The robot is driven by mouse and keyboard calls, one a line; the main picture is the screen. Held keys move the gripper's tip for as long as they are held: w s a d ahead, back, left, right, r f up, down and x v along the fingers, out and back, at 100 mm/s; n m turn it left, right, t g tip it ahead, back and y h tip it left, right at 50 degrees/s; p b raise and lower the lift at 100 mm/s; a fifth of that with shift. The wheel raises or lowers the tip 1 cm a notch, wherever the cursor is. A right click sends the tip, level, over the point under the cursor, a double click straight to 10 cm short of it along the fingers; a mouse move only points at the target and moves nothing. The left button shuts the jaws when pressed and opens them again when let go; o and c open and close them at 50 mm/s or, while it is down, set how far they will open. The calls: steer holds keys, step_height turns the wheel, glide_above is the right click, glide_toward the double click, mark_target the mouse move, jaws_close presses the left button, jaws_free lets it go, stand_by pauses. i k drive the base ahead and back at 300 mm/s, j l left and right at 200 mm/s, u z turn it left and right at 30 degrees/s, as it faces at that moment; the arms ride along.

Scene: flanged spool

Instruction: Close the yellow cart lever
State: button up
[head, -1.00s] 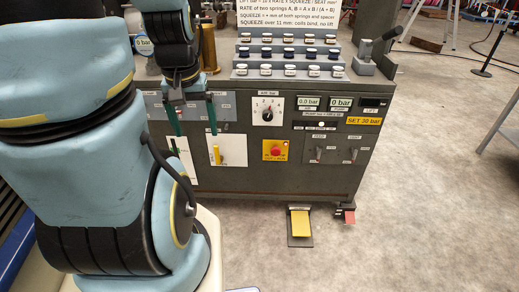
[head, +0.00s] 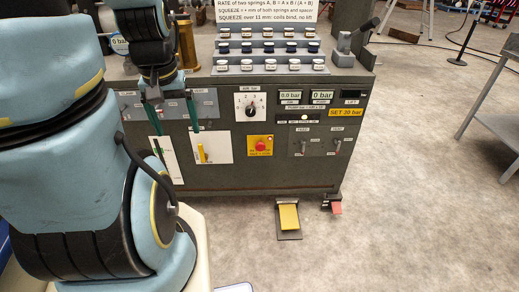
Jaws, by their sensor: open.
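The yellow lever (head: 201,153) stands upright on a white plate (head: 217,148) on the front of the dark grey cart. My gripper (head: 177,131) has two green fingers pointing down, spread apart with nothing visible between them. It is in front of the cart's left part, above and to the left of the yellow lever. The right fingertip appears just above the lever in the picture; I cannot tell the depth gap. The left finger partly covers another white plate (head: 167,165) further left.
A red button on a yellow plate (head: 260,146), a dial (head: 250,107) and small switches (head: 304,146) are to the right on the cart front. A yellow pedal (head: 289,217) and a red pedal (head: 336,208) are at floor level.

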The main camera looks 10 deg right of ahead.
mark_target(203, 157)
steer(key=i, duration=0.4)
steer(key=i+u, duration=0.15)
steer(key=u, duration=1.4)
